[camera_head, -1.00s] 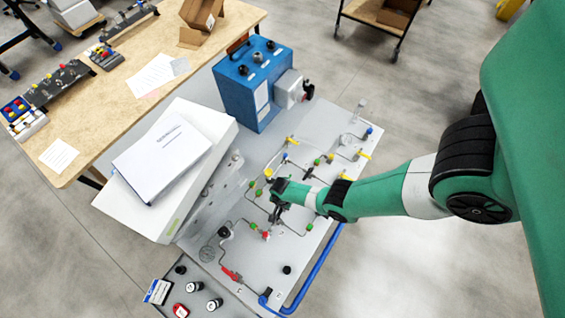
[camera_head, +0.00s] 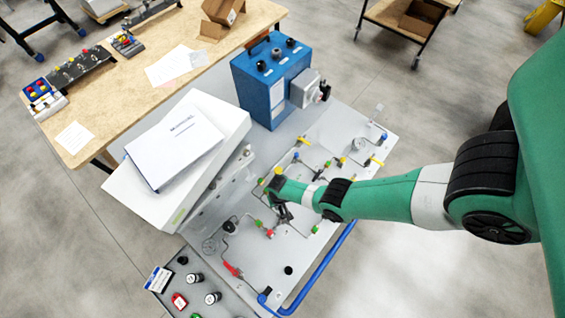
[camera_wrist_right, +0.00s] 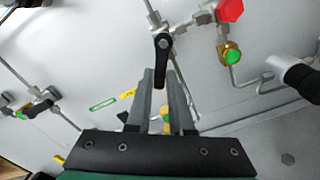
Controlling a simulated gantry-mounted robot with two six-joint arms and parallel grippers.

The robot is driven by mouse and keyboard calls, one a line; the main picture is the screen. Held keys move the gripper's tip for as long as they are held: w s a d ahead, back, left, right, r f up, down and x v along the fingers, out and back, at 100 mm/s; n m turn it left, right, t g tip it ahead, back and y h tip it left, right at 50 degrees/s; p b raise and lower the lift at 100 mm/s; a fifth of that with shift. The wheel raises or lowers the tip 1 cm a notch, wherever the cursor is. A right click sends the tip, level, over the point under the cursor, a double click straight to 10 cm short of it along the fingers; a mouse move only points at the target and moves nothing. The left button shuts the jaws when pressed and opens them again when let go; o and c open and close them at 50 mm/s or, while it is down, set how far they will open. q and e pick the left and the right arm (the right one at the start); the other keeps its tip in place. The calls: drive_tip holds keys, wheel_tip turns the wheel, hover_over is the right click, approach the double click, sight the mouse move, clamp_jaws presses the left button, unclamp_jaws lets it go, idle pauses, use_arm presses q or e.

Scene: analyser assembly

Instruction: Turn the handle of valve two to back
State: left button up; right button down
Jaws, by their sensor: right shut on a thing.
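The sloping grey panel (camera_head: 318,243) carries several valves and thin pipes. In the right wrist view, a black valve handle (camera_wrist_right: 162,52) on a silver pipe fitting stands at the tips of my right gripper (camera_wrist_right: 160,75). The fingers are shut on this handle, which points roughly along them. In the head view, my right gripper (camera_head: 284,214) is over the middle of the panel, just beside a red knob (camera_head: 270,234), and hides the handle. I cannot read a valve number. My left gripper is not in view.
In the wrist view, a red hexagonal knob (camera_wrist_right: 229,10) and a green-capped brass fitting (camera_wrist_right: 230,55) are right of the handle. Another black handle (camera_wrist_right: 38,108) is at left. A blue box (camera_head: 268,88) stands behind the panel; a white case (camera_head: 222,127) is to its left.

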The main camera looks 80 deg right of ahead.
drive_tip(key=n, duration=0.2)
drive_tip(key=shift+w+a+n, duration=0.35)
drive_tip(key=shift+w+n, duration=0.05)
drive_tip(key=shift+w+a+n, duration=0.15)
drive_tip(key=shift+a+n, duration=0.1)
drive_tip(key=shift+n, duration=0.6)
drive_tip(key=shift+w+a+n, duration=0.15)
drive_tip(key=shift+a+n, duration=0.1)
drive_tip(key=shift+n, duration=0.6)
drive_tip(key=c, duration=0.8)
unclamp_jaws()
